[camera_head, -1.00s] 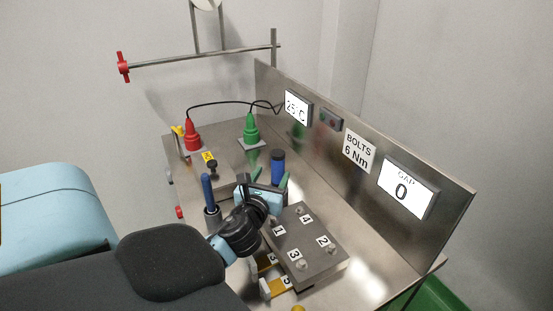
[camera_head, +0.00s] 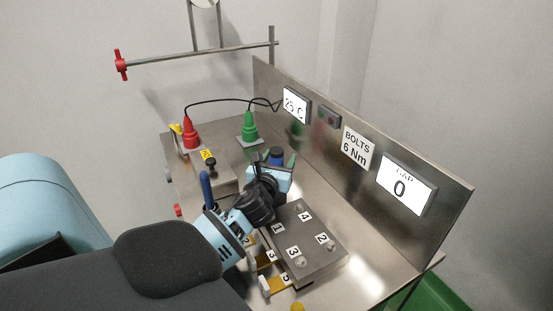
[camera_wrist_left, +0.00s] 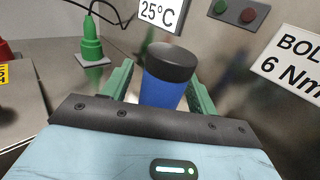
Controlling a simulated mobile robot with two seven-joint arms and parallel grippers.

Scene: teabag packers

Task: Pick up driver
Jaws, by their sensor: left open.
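A thick blue cylinder with a black top (camera_wrist_left: 168,78), which looks like the driver, stands upright between the green fingers of my left gripper (camera_wrist_left: 160,88) in the wrist view. The fingers are open on either side of it, and I cannot tell whether they touch it. In the head view the blue cylinder (camera_head: 276,153) shows above my left gripper (camera_head: 274,163), its lower part hidden by the gripper. A thinner blue handle (camera_head: 206,188) stands upright left of the gripper. My right gripper is not in view.
A grey plate with numbered bolts (camera_head: 310,245) lies just in front of the gripper. A steel panel with displays (camera_head: 450,205) rises along the right. Red (camera_head: 190,132) and green (camera_head: 249,127) cone-shaped items, with black cables, stand at the back.

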